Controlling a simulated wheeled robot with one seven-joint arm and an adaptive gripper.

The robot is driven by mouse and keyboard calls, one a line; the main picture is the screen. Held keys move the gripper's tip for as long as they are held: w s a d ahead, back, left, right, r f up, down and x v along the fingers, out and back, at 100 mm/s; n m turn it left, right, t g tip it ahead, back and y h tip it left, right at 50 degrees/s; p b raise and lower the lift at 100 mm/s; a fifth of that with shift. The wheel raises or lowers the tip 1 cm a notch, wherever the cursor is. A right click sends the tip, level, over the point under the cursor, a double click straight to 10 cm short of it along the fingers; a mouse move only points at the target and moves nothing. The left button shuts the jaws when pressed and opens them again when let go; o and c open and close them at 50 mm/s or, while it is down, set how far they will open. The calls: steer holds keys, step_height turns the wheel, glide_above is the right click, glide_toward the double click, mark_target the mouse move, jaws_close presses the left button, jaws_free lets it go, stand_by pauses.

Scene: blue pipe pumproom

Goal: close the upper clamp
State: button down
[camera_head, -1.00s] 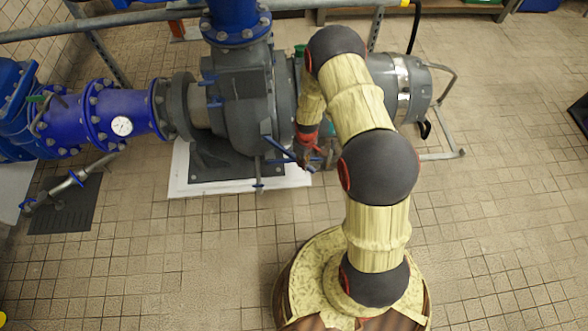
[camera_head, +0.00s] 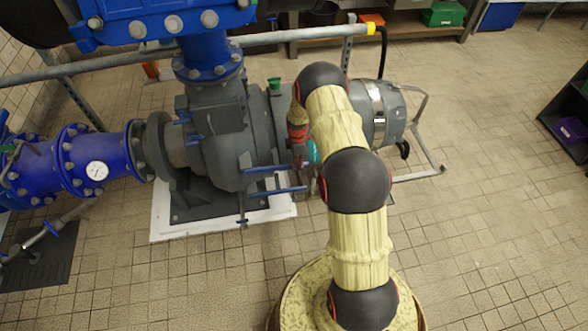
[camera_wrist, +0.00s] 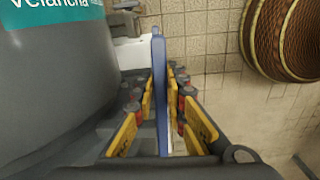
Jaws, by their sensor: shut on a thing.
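Two blue clamp handles stick out to the right from the grey pump's lower front. The upper clamp handle (camera_head: 266,168) lies just above the lower clamp handle (camera_head: 278,191). My gripper (camera_head: 302,163) is at the right end of the upper handle, partly hidden by my arm. In the wrist view, my gripper (camera_wrist: 165,112) has its yellow-padded fingers on both sides of a long blue handle (camera_wrist: 159,80), shut on it. I see only one handle there. The fingers' exact contact with it is hard to make out.
The grey pump body (camera_head: 228,145) fills the left side of the wrist view (camera_wrist: 50,90). A blue pipe with a gauge (camera_head: 97,171) runs left. A grey motor (camera_head: 380,115) and metal rail frame (camera_head: 428,145) stand right. The tiled floor in front is clear.

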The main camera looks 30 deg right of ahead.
steer(key=shift+w+d, duration=0.15)
steer(key=shift+w, duration=0.15)
steer(key=c, duration=1.8)
jaws_free()
step_height(320, 180, up, 12)
